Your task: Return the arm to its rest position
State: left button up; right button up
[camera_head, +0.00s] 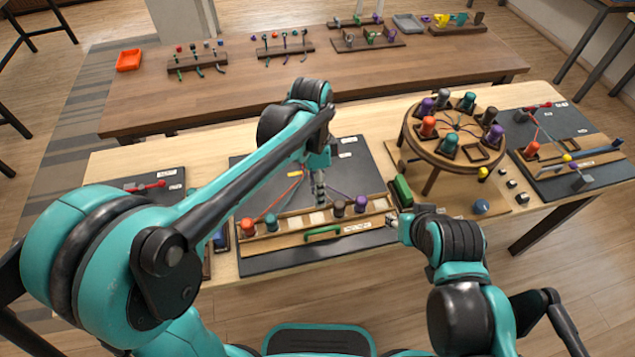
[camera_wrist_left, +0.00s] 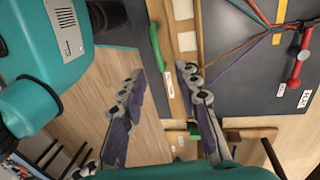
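My left arm comes in from the left, and its gripper (camera_head: 319,188) hangs fingers-down over the dark mat (camera_head: 362,165) with the cords. In the left wrist view the left gripper's two fingers (camera_wrist_left: 162,82) stand wide apart with nothing between them. A wooden rack (camera_head: 300,222) on the mat holds an orange cup, a teal cup, a dark cup and a purple cup. A green handle (camera_head: 323,233) sits on its front, also in the left wrist view (camera_wrist_left: 160,50). My right gripper (camera_head: 397,222) is beside the rack's right end; its fingers are too small to judge.
A round wooden stand (camera_head: 455,150) with several colored cups is at right, beside a green block (camera_head: 402,191). Another mat with a red handle (camera_head: 150,187) is at left. A second table (camera_head: 300,85) behind carries several racks and an orange tray (camera_head: 129,60).

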pick_arm(q)
jog(key=s+a+r+n+t, duration=0.1)
jog(key=s+a+n+t, duration=0.3)
jog(key=a+n, duration=0.3)
jog(key=s+a+r+n+t, duration=0.1)
jog(key=s+a+n+t, duration=0.3)
jog(key=a+n, duration=0.4)
jog(key=shift+s+a+t+y, duration=0.3)
jog(key=shift+a+t, duration=0.4)
jog(key=shift+a, duration=0.1)
